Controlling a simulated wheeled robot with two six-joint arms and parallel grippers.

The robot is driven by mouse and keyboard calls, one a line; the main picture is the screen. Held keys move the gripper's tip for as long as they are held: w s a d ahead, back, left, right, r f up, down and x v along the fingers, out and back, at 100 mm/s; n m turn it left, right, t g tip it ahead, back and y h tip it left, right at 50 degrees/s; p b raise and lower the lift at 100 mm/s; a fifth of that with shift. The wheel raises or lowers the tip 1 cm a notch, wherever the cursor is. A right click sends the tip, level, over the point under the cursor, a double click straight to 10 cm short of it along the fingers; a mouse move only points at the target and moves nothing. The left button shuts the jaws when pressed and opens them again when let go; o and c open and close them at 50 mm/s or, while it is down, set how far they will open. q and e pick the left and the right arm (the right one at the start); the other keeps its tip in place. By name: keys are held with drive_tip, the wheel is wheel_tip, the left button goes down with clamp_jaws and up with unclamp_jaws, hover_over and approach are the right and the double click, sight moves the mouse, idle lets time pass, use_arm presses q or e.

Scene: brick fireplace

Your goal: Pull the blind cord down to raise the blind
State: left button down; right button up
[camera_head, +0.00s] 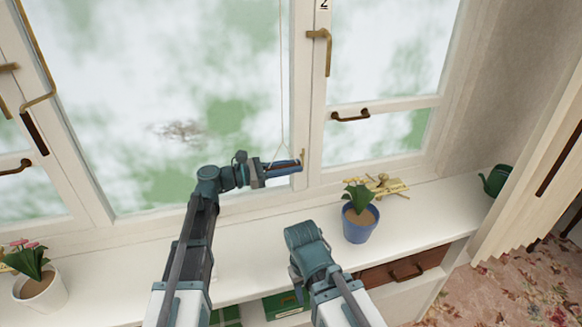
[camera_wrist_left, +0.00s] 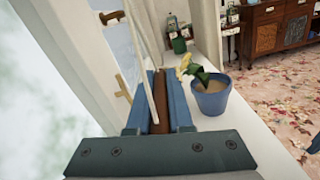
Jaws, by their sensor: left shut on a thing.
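The blind cord (camera_head: 281,75) hangs as a thin pale line in front of the window and splits into two strands near its lower end. My left gripper (camera_head: 297,167) is at this lower end, by the window post, above the sill. It is shut on a brown cord pull (camera_wrist_left: 157,100), which sits between its blue fingers in the left wrist view (camera_wrist_left: 160,105). The pale cord (camera_wrist_left: 145,60) runs up from there. The blind itself does not show.
A brass cleat (camera_head: 302,158) is on the post beside the left gripper. A blue pot with a plant (camera_head: 359,226) stands on the white sill (camera_head: 420,210) to the right. A white flowerpot (camera_head: 42,292) is far left, a green watering can (camera_head: 496,180) far right.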

use_arm(q)
wheel_tip(320, 180, down, 3)
drive_tip(key=shift+r+b, duration=0.15)
drive_tip(key=shift+b, duration=0.5)
use_arm(e)
wheel_tip(320, 180, down, 2)
drive_tip(key=shift+f, duration=0.25)
use_arm(q)
drive_tip(key=c, duration=0.8)
unclamp_jaws()
drive_tip(key=shift+r, duration=0.1)
drive_tip(key=shift+c, duration=0.2)
drive_tip(key=shift+a, duration=0.15)
drive_tip(key=v, duration=1.3)
drive_tip(key=shift+a, duration=0.3)
drive_tip(key=shift+s+d, duration=0.1)
drive_tip(key=shift+s, duration=0.1)
